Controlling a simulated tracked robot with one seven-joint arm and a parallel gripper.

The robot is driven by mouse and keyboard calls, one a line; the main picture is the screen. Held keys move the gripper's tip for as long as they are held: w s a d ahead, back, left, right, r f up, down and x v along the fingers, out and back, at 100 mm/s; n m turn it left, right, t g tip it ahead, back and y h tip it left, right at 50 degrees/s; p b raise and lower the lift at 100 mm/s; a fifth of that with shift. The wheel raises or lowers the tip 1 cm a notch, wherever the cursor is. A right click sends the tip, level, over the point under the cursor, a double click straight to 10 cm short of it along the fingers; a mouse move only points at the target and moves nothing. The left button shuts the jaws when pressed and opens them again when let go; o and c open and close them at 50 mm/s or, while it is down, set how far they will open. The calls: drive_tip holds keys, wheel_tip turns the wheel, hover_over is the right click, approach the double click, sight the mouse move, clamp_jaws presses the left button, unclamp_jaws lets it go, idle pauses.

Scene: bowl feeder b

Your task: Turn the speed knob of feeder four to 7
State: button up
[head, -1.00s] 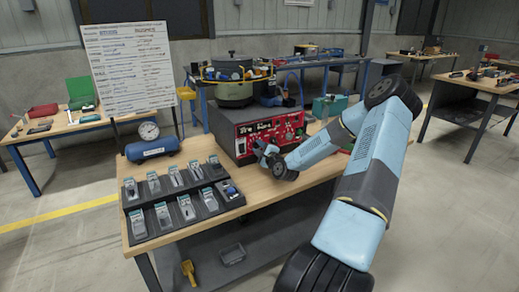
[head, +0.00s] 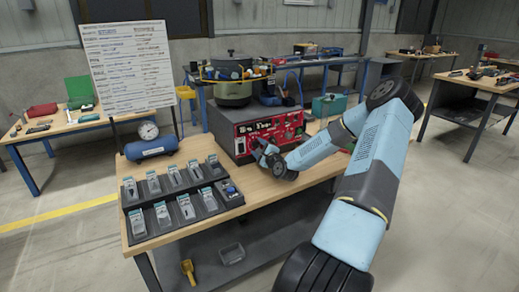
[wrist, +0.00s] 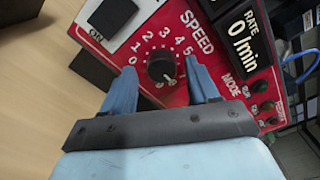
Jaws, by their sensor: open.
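The red control panel (head: 262,133) is on the front of the feeder (head: 234,90) on the workbench. In the wrist view, the round black speed knob (wrist: 161,67) sits in a white number scale beside the word SPEED. A white mark on the knob points to the lower right; numbers from 0 to 5 are readable, and the higher ones are hidden behind or close to the right finger. My gripper (wrist: 162,76) is open, its blue fingers on either side of the knob, with a visible gap on each side. In the head view my gripper (head: 265,153) is at the panel's front.
The wrist view shows a rate display (wrist: 243,37) reading 0/min, a few mode lights (wrist: 262,88) and a white switch plate (wrist: 110,18). A blue air tank (head: 152,147) with a gauge and a black parts tray (head: 178,207) stand left on the bench.

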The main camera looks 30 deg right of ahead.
drive_tip(key=s, duration=1.3)
drive_tip(key=shift+s+d, duration=0.25)
drive_tip(key=shift+s, duration=0.15)
drive_tip(key=w+n, duration=0.4)
drive_tip(key=n, duration=0.3)
drive_tip(key=w+n, duration=0.5)
drive_tip(key=n, duration=0.2)
drive_tip(key=w+n+y, duration=0.1)
drive_tip(key=w+n, duration=0.3)
drive_tip(key=n, duration=0.3)
drive_tip(key=shift+w+a+r+n, duration=0.2)
drive_tip(key=shift+w+r+n, duration=0.05)
drive_tip(key=shift+w+n, duration=0.15)
drive_tip(key=shift+c, duration=0.2)
